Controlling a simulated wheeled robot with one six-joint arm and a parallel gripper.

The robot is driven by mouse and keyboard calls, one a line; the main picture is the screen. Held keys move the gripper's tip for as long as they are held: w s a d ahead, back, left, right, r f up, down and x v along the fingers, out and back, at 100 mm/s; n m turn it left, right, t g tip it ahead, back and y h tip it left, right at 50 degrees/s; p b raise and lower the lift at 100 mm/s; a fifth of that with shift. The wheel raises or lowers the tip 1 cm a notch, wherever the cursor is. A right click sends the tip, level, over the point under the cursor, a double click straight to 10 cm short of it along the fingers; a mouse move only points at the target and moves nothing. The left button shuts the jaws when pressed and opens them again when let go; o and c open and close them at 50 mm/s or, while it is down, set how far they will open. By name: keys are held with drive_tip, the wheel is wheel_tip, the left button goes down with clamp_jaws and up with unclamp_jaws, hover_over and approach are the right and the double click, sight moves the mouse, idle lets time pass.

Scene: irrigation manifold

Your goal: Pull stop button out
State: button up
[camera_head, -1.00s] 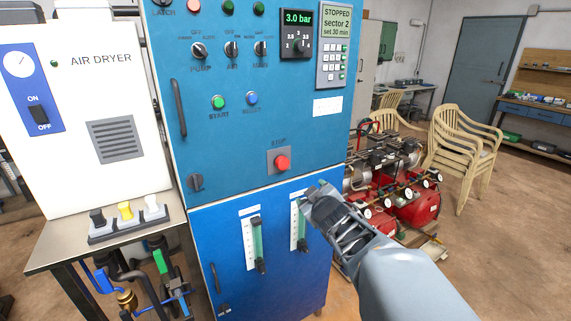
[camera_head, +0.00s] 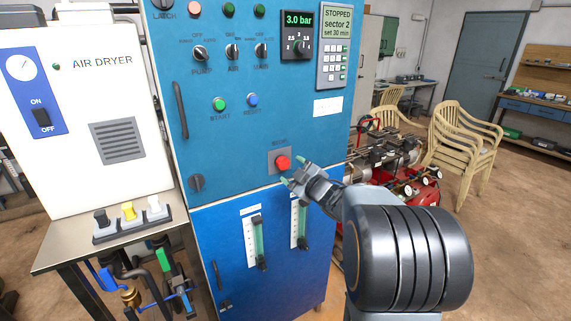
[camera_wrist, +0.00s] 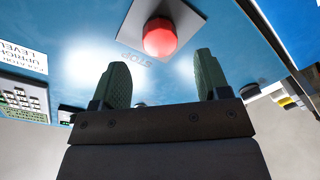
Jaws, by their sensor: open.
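The red stop button (camera_head: 283,162) sits on a grey square plate on the front of the blue cabinet (camera_head: 260,128), under the label STOP. It also shows in the wrist view (camera_wrist: 160,38), ahead of the fingertips and between their lines. My gripper (camera_head: 291,175) is just below and right of the button in the head view. Its two green-padded fingers (camera_wrist: 158,72) are apart with nothing between them. A gap shows between the fingertips and the button, so they do not seem to touch it.
Above the button are a green start button (camera_head: 219,103), a blue reset button (camera_head: 252,99) and several knobs. Two flow gauges (camera_head: 257,243) stick out below. The air dryer (camera_head: 85,110) stands left. Red compressor tanks (camera_head: 405,198) stand behind my arm.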

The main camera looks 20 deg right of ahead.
sight(284, 164)
drive_tip(key=shift+w+a+p, duration=0.2)
drive_tip(key=shift+w, duration=0.95)
drive_tip(key=shift+w+a+p, duration=0.15)
drive_tip(key=shift+w+a, duration=0.05)
drive_tip(key=shift+w, duration=0.95)
clamp_jaws()
drive_tip(key=shift+s+f+b, duration=0.2)
drive_tip(key=shift+s+b, duration=0.15)
drive_tip(key=shift+b, duration=0.1)
drive_tip(key=c, duration=1.3)
unclamp_jaws()
drive_tip(key=shift+s+d+r, duration=0.1)
drive_tip(key=shift+s, duration=0.2)
unclamp_jaws()
drive_tip(key=shift+r, duration=0.1)
